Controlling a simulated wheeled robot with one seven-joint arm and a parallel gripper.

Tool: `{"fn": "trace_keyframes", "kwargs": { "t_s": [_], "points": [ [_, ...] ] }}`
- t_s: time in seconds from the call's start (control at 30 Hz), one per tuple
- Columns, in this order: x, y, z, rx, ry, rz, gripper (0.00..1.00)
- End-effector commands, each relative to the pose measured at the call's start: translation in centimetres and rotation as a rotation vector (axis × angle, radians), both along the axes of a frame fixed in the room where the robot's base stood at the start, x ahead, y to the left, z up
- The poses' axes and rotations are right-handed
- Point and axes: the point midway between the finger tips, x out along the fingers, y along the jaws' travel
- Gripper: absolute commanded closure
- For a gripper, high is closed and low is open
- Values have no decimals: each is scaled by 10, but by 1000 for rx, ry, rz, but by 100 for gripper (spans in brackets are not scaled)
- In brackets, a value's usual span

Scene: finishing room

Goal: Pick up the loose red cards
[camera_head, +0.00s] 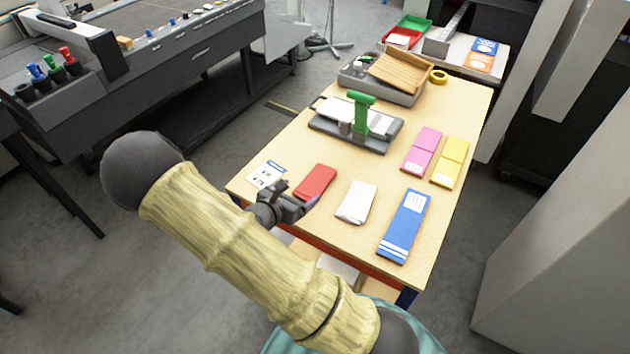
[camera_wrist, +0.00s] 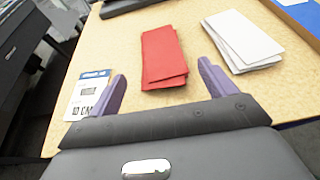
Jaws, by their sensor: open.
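The loose red cards (camera_head: 315,182) lie in a slightly fanned stack on the wooden table (camera_head: 300,215), near its left front edge. In the wrist view the red cards (camera_wrist: 163,55) lie beyond the fingertips, between the lines of the two fingers. My gripper (camera_head: 290,204) is just in front of the red cards in the head view. In the wrist view my gripper (camera_wrist: 160,86) shows two purple fingers, spread apart with nothing between them. I cannot tell its exact height above the table.
White cards (camera_head: 356,201) lie right of the red ones, then a blue pack (camera_head: 404,226). A printed label card (camera_head: 267,175) lies to the left. Pink (camera_head: 422,152) and yellow (camera_head: 449,162) packs and a green-handled device (camera_head: 362,115) stand farther back. Bare tabletop surrounds the red cards.

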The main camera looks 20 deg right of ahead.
Motion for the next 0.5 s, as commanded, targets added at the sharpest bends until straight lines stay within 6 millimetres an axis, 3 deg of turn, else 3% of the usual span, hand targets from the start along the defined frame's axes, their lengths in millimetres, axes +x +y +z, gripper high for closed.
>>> {"fn": "trace_keyframes", "kwargs": {
  "t_s": [0.2, 0.5],
  "points": [
    [15, -26, -11, -1, 0, -3, 16],
    [17, -27, -13, 0, 0, 0, 16]
  ]
}}
